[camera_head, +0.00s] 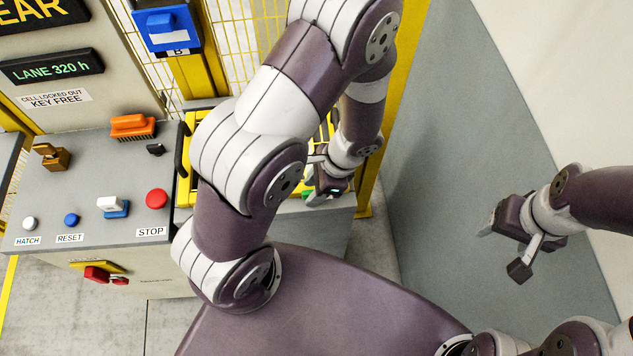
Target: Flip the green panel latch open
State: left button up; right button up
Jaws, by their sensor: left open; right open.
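A small patch of green (307,194) shows at the right part of the grey console, close by my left gripper; I take it for the green panel latch. Most of it is hidden behind the gripper, so its position, open or closed, cannot be told. My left gripper (316,190) is open, at the console's right end beside the green part; whether it touches it is unclear. My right gripper (503,250) is open and empty, over the grey floor at the right, well away from the console.
The console (185,210) carries a red STOP button (157,199), a white-and-blue switch (113,207), a blue RESET button (71,219), a white HATCH button (30,223) and an orange brush (133,126). Yellow mesh fencing (245,35) stands behind. My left arm covers the middle.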

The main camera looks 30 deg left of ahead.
pick_arm(q)
jog(key=v, duration=1.2)
jog(key=shift+r+b, duration=0.35)
